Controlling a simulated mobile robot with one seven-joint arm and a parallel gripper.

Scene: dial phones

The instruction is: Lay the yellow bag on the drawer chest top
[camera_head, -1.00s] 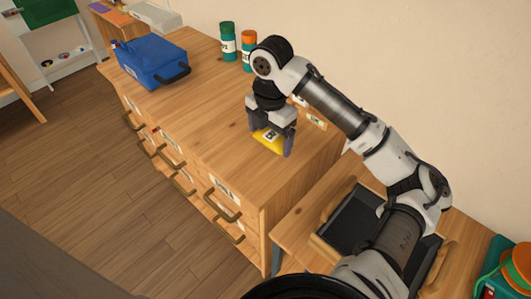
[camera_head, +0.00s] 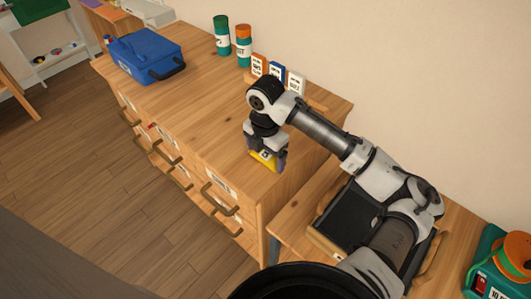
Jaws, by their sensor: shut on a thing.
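The yellow bag (camera_head: 264,160) is small and carries a pale label with dark print. It is between the fingers of my gripper (camera_head: 266,164), which is shut on it. The bag is at the right part of the drawer chest top (camera_head: 215,115), close to the chest's front right corner. I cannot tell whether the bag's underside touches the wood. The fingers and wrist hide part of the bag.
A blue bag (camera_head: 147,55) stands on the chest's left part. Two canisters (camera_head: 222,36) and several small boxes (camera_head: 277,71) line the back by the wall. A black tray (camera_head: 350,215) sits on a lower table at right. The chest's middle is clear.

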